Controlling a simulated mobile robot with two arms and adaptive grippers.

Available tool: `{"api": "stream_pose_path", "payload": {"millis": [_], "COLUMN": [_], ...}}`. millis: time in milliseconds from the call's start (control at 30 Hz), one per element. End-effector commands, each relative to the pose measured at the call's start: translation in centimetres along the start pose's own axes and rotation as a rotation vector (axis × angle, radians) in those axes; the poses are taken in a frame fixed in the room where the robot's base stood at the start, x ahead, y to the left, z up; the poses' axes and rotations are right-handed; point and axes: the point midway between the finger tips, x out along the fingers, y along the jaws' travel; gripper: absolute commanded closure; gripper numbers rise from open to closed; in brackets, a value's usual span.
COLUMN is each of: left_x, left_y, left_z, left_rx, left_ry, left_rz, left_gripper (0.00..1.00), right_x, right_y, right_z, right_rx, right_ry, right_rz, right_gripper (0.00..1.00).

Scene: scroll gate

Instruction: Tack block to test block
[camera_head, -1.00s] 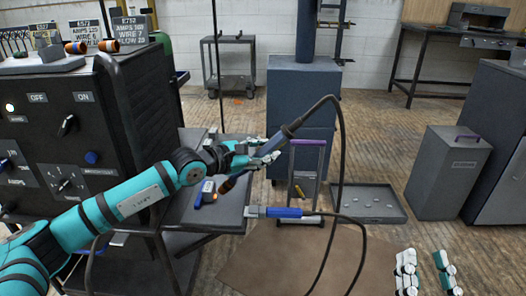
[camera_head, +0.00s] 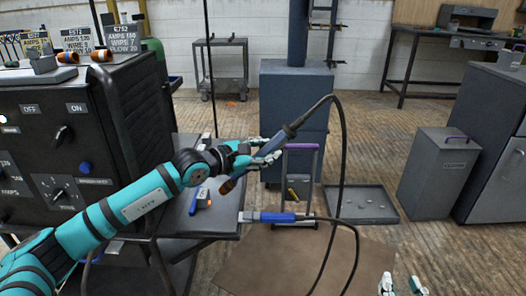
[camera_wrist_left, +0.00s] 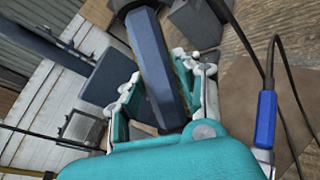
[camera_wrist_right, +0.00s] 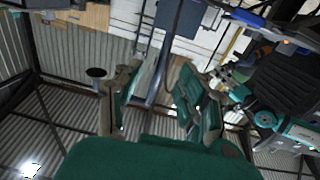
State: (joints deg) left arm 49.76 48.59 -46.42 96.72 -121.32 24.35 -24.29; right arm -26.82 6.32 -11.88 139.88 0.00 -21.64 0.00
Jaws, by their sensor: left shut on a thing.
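My left gripper (camera_head: 258,152) is shut on the dark blue-grey handle of a corded welding tool (camera_head: 273,146), held tilted above the side table's right edge. The handle also lies between the fingers in the left wrist view (camera_wrist_left: 158,70). I cannot make out the block or the test block.
A blue-handled clamp (camera_head: 272,217) with a cable lies at the table's edge (camera_head: 185,222). The welding machine (camera_head: 60,165) stands left. A brown mat (camera_head: 265,262), flat tray (camera_head: 345,210) and grey bin (camera_head: 436,183) are on the floor.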

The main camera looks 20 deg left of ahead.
Motion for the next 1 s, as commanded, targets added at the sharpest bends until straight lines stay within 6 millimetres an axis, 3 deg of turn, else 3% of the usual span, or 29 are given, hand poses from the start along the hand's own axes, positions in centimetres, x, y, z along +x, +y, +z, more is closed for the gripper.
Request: {"api": "stream_pose_path", "payload": {"millis": [1000], "left_x": [1.4], "left_y": [0.3], "left_z": [4.0], "left_rx": [0.001], "left_ry": [-0.006], "left_rz": [0.004], "left_gripper": [1.00], "right_x": [-2.8], "right_y": [1.1], "right_z": [7.1], "right_rx": [-0.004], "right_ry": [-0.428], "right_rz": [0.025], "right_gripper": [0.60]}}
